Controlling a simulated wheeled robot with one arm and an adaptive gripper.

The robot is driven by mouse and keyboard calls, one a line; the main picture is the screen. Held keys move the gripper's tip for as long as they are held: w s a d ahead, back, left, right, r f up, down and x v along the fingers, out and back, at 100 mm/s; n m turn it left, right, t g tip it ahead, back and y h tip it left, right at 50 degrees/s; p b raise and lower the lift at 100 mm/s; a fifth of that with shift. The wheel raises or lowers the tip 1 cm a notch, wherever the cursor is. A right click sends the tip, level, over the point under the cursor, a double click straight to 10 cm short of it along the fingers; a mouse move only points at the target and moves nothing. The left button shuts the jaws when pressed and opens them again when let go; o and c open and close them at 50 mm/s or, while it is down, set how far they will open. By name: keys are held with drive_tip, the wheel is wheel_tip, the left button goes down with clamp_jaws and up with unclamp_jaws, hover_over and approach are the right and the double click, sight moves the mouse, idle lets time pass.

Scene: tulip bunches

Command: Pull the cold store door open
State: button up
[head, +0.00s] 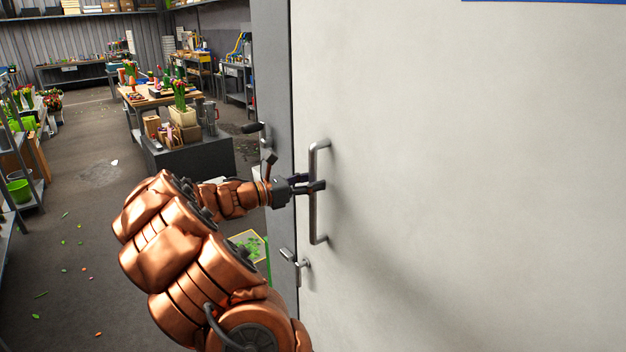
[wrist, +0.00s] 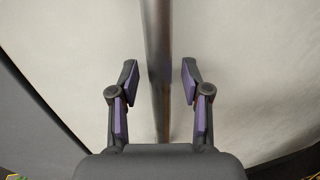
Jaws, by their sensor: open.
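The cold store door (head: 460,180) is a large pale panel filling the right of the head view. It sits against its dark grey frame (head: 272,60), and I see no clear gap there. A vertical metal bar handle (head: 314,215) stands off the door near its left edge. My gripper (head: 318,187) is at the handle's middle height. In the wrist view the handle (wrist: 156,60) runs between the two open fingers of my gripper (wrist: 158,85), with space on both sides. A small lever latch (head: 296,261) is below the handle.
A work table (head: 150,97) with tulips and tools stands behind on the left. A dark grey cabinet (head: 190,155) is in front of it. Shelving with green buckets (head: 20,190) lines the left edge. The floor (head: 80,250) between is open, with scattered leaves.

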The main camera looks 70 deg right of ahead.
drive_tip(key=shift+s+d, duration=0.15)
drive_tip(key=shift+d, duration=0.05)
clamp_jaws()
idle(0.4)
